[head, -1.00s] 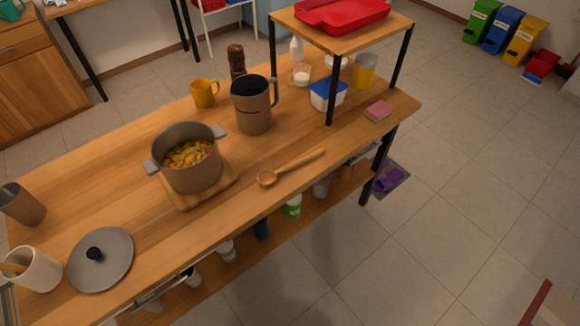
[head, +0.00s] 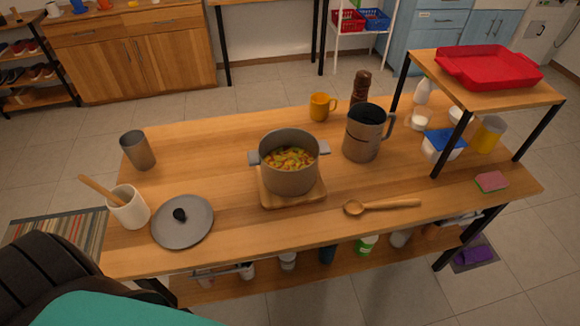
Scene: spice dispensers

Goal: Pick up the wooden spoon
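The wooden spoon (head: 382,206) lies flat on the wooden table (head: 222,157), near its front edge. Its bowl points left and its handle points right. It lies to the right of the pot of food, apart from it. A second wooden handle (head: 101,190) sticks out of a white crock (head: 129,209) at the table's left end; its lower end is hidden inside. Neither of my grippers shows in the head view.
A grey pot (head: 289,168) of food stands on a wooden board. A grey lid (head: 182,221) lies to the left. A grey pitcher (head: 363,136) stands behind the spoon. A black-legged shelf with a red tray (head: 488,68) and a sponge (head: 491,181) are on the right. The tabletop around the spoon is bare.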

